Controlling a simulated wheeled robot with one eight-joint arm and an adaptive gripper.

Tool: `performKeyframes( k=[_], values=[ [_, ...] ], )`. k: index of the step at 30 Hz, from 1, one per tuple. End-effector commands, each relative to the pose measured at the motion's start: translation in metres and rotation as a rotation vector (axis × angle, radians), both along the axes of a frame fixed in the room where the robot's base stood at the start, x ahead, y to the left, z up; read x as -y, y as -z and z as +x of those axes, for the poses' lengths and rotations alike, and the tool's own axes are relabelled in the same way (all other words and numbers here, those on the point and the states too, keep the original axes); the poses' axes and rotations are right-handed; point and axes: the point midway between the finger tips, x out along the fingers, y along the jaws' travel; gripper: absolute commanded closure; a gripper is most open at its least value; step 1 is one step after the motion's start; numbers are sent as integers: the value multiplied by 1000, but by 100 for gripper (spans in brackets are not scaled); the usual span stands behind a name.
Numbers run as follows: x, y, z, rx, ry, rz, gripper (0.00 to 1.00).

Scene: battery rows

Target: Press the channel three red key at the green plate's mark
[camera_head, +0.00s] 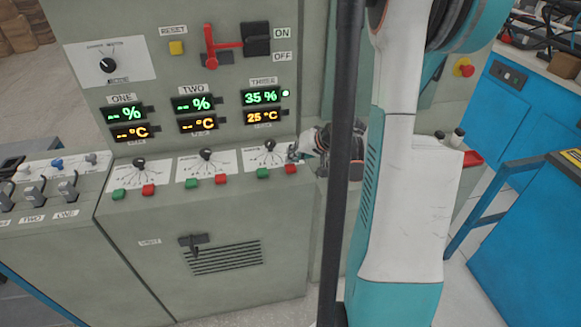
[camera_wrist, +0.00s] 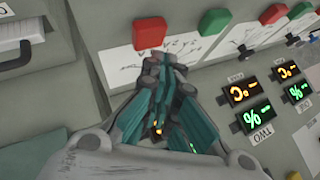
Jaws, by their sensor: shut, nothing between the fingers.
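The channel three red key (camera_head: 291,169) sits below the THREE dial plate, right of the channel three green key (camera_head: 263,173). My gripper (camera_head: 297,153) is shut and empty at the right edge of that plate, just above the red key. In the wrist view, turned upside down, the fingertips (camera_wrist: 165,62) are close to the red key (camera_wrist: 150,33). I cannot tell if they touch. The green key (camera_wrist: 212,21) is beside it. The THREE display (camera_head: 262,97) reads 35 % in green, with a lit green lamp, and 25 °C in orange. I cannot identify a separate green plate.
Keys and dials for channel two (camera_head: 206,155) and channel one (camera_head: 139,163) are to the left. A red lever (camera_head: 222,45) and yellow reset button (camera_head: 176,47) are above. A dark vertical post (camera_head: 340,200) and my arm block the right side.

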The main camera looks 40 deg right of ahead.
Motion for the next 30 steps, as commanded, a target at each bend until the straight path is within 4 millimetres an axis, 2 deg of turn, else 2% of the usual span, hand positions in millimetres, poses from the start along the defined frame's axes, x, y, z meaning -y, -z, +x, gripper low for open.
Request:
performKeyframes(
  k=[14,30],
  values=[
    [0,9,0,0,0,0,100],
    [0,10,0,0,0,0,100]
  ],
)
